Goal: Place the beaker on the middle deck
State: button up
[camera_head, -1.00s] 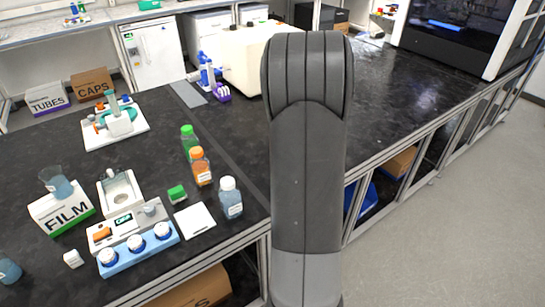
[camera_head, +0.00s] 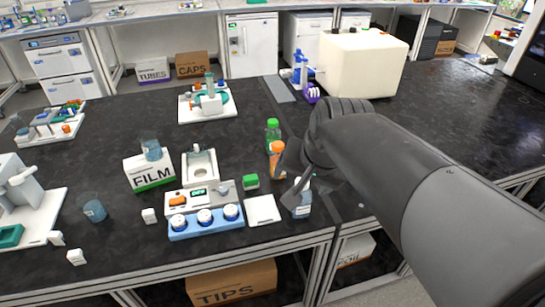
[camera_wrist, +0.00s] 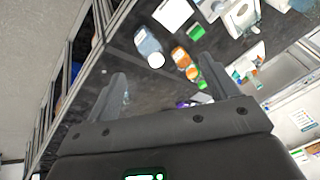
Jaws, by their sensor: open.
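One clear beaker (camera_head: 151,149) with bluish contents stands on top of the FILM box (camera_head: 149,172) in the head view. A second, similar beaker (camera_head: 92,208) stands on the black bench to its left. White-based devices stand at the back (camera_head: 208,115), at the left (camera_head: 48,136) and at the front left (camera_head: 30,225); I cannot tell which one is the middle deck. My gripper (camera_wrist: 165,85) is open and empty in the wrist view. In the head view it is partly hidden by my arm, near the bottles, well right of both beakers.
A green-capped bottle (camera_head: 272,133), an orange bottle (camera_head: 277,162) and a white-capped bottle (camera_head: 301,203) stand close to my gripper. A balance (camera_head: 200,168), a blue rack (camera_head: 205,222) and a green block (camera_head: 250,181) lie between it and the FILM box.

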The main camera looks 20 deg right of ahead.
jog(key=s+a+n, duration=0.2)
jog(key=s+n, duration=0.4)
jog(key=shift+a+f, duration=0.4)
jog(key=shift+f, duration=0.05)
